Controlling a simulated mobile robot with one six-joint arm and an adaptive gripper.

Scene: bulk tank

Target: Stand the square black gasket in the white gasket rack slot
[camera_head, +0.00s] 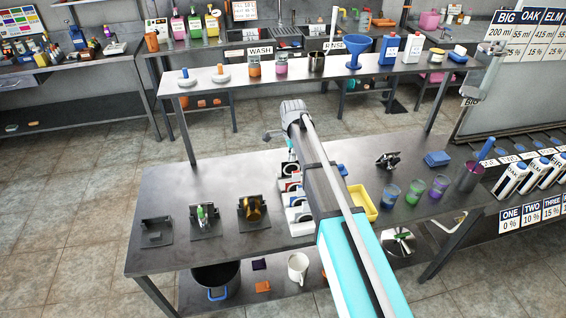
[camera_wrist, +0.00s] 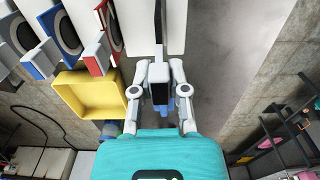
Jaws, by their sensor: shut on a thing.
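My gripper (camera_wrist: 159,57) shows in the wrist view, its two fingertips nearly together on a thin dark strip (camera_wrist: 158,22). The strip looks like the square black gasket seen edge-on; its square face is not visible. White panels (camera_wrist: 177,28) lie directly behind it, and I cannot tell whether the gasket is inside a slot or apart from one. The white gasket rack (camera_head: 301,229) stands on the bench in the head view, holding square pieces with dark rings. Blue- and red-edged pieces show at upper left in the wrist view.
A yellow tray (camera_head: 372,214) sits right of the rack; it also shows in the wrist view (camera_wrist: 103,113). Several cups, including a purple one (camera_head: 439,186), stand further right. Small stands (camera_head: 157,232) occupy the left bench. A raised shelf (camera_head: 300,78) with bottles runs behind.

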